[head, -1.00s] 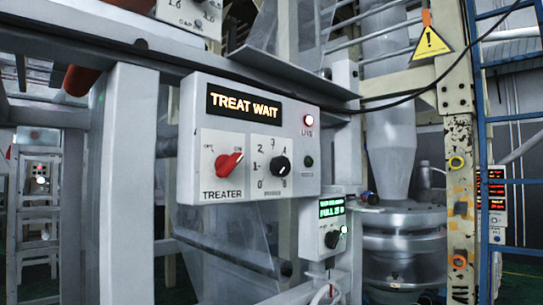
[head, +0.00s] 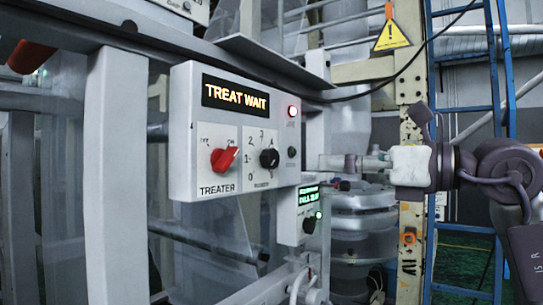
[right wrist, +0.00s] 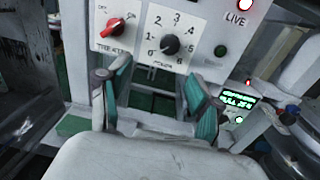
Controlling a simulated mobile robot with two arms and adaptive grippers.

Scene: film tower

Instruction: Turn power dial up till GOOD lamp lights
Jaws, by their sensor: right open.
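The grey control box (head: 180,120) shows a lit "TREAT WAIT" display (head: 236,94). The black power dial (head: 269,159) sits right of the red treater switch (head: 224,159); the dial also shows in the right wrist view (right wrist: 170,45) with numbers around it. Its exact setting is hard to read. A small dark green lamp (head: 291,152) is unlit; its label is unreadable, so I cannot confirm it is GOOD. The red LIVE lamp (head: 292,111) glows. My right gripper (head: 328,163) is open and empty, right of the box and apart from the dial. My left gripper is not in view.
A smaller box with a green-text screen (head: 309,197) and a lit green lamp (head: 318,214) hangs below right of the control box. Steel posts (head: 115,170) stand at left. A blue ladder (head: 495,90) and a yellow warning sign (head: 391,37) are at right.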

